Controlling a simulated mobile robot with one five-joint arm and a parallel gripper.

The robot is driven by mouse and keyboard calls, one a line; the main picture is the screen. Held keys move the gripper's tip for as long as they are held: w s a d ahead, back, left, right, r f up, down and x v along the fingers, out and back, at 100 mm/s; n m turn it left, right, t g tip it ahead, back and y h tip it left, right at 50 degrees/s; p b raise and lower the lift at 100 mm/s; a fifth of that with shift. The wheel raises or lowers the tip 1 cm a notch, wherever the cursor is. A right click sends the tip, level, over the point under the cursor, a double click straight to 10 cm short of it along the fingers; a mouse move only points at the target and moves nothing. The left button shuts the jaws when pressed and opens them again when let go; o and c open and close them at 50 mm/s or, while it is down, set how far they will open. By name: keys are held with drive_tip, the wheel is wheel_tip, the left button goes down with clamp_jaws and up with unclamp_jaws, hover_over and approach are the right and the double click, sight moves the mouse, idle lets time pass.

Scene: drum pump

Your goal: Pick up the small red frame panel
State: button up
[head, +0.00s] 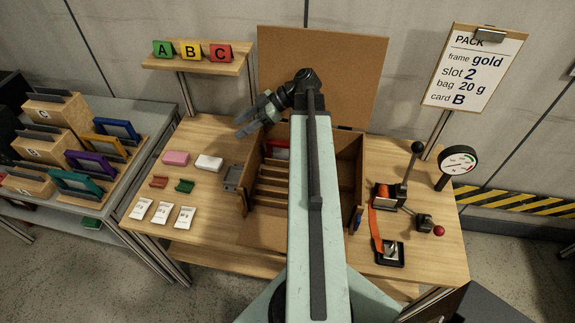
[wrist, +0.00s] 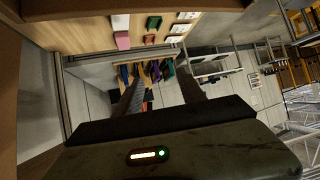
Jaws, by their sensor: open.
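A red panel (head: 277,148) shows in the head view inside the open wooden box (head: 252,207), near its back left; my arm covers part of that box. It looks like the small red frame panel, but only part of it shows. My gripper (head: 242,129) is open and empty, up above the table, to the left of the red panel and apart from it. In the wrist view the two fingers of my gripper (wrist: 158,88) stand apart with nothing held between them. I cannot make out the red panel for certain in the wrist view.
Blue (head: 118,129), gold (head: 108,146), purple (head: 91,165) and teal (head: 75,184) frames stand on the left rack. Cards (head: 163,212), a pink block (head: 176,157) and a white block (head: 209,162) lie left of the box. A lever (head: 412,170) stands right.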

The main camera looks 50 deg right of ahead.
drive_tip(key=s+d+f+m+t+h+b, duration=0.1)
drive_tip(key=s+d+f+m+t+b, duration=0.1)
drive_tip(key=s+d, duration=0.55)
drive_tip(key=s+d+f+m+t+h+b, duration=0.1)
drive_tip(key=s+d+f+m+t+h, duration=0.1)
drive_tip(key=s+d, duration=0.55)
drive_tip(key=f+b, duration=0.2)
drive_tip(key=b, duration=0.1)
drive_tip(key=w+d+f+b, duration=0.1)
drive_tip(key=f+b, duration=0.2)
drive_tip(key=w+f+b, duration=0.1)
drive_tip(key=f+b, duration=0.1)
drive_tip(key=f, duration=0.1)
drive_tip(key=shift+d+b, duration=0.4)
drive_tip(key=shift+w+a+f, duration=0.15)
drive_tip(key=shift+w+a, duration=0.2)
drive_tip(key=shift+w, duration=0.15)
drive_tip(key=b+x, duration=0.3)
drive_tip(key=x, duration=0.3)
drive_tip(key=shift+s+a, duration=0.1)
clamp_jaws()
